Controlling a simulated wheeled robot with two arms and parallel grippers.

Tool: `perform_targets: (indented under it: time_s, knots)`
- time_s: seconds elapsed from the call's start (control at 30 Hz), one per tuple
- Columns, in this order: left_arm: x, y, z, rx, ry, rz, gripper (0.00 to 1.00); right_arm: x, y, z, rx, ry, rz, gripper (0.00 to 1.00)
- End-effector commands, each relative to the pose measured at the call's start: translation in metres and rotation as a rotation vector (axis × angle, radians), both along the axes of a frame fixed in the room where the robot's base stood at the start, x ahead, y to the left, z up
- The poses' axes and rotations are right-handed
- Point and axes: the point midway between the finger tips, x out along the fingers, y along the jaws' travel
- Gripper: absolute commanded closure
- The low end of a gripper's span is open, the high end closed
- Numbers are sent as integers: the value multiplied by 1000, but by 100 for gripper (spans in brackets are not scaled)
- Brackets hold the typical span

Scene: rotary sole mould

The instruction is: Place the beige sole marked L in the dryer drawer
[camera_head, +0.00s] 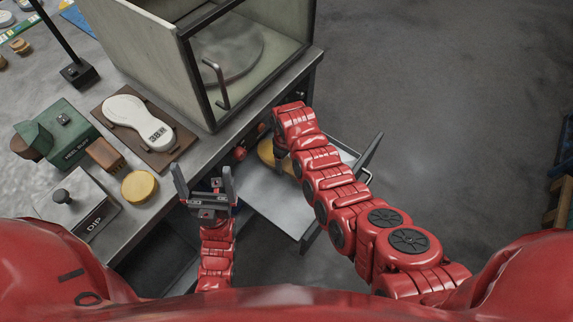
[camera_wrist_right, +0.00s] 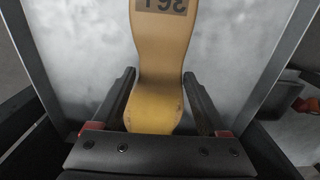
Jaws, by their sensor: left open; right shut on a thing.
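The beige sole (camera_wrist_right: 160,55), yellowish in colour, is between the fingers of my right gripper (camera_wrist_right: 160,78), which is shut on its narrow part. Its mark is upside down and cut by the top edge in the right wrist view, so I cannot read it fully. In the head view only a part of the sole (camera_head: 265,151) shows beside my right gripper (camera_head: 281,158). The dryer drawer (camera_head: 268,196) is pulled out, and the sole is over its grey floor. I cannot tell whether it touches. My left gripper (camera_head: 203,174) is open and empty, left of the drawer.
A white sole (camera_head: 130,112) marked 38 lies on a brown board (camera_head: 168,156). A green block (camera_head: 62,135), a brown block (camera_head: 105,155), a yellow disc (camera_head: 139,186) and a DIP box (camera_head: 75,203) stand nearby. A glass-fronted cabinet (camera_head: 145,50) stands behind.

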Motion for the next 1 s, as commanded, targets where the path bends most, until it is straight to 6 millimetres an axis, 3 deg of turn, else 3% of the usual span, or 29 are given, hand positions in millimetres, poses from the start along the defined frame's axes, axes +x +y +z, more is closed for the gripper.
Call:
perform_targets:
  time_s: [0.17,0.5,0.93,0.97,1.0]
  knots:
    - [0,0,0,0,0,0,0,5,-2,-1,-1,-2,-2,87]
    - [0,0,-8,0,0,0,0,3,-2,-33,-2,0,-1,87]
    - [0,0,-12,0,0,0,0,4,-2,-39,1,-2,-3,87]
    - [0,0,-11,0,0,0,0,4,-2,-38,0,-3,-3,20]
    - [0,0,-10,0,0,0,0,4,-2,-37,1,-2,-3,12]
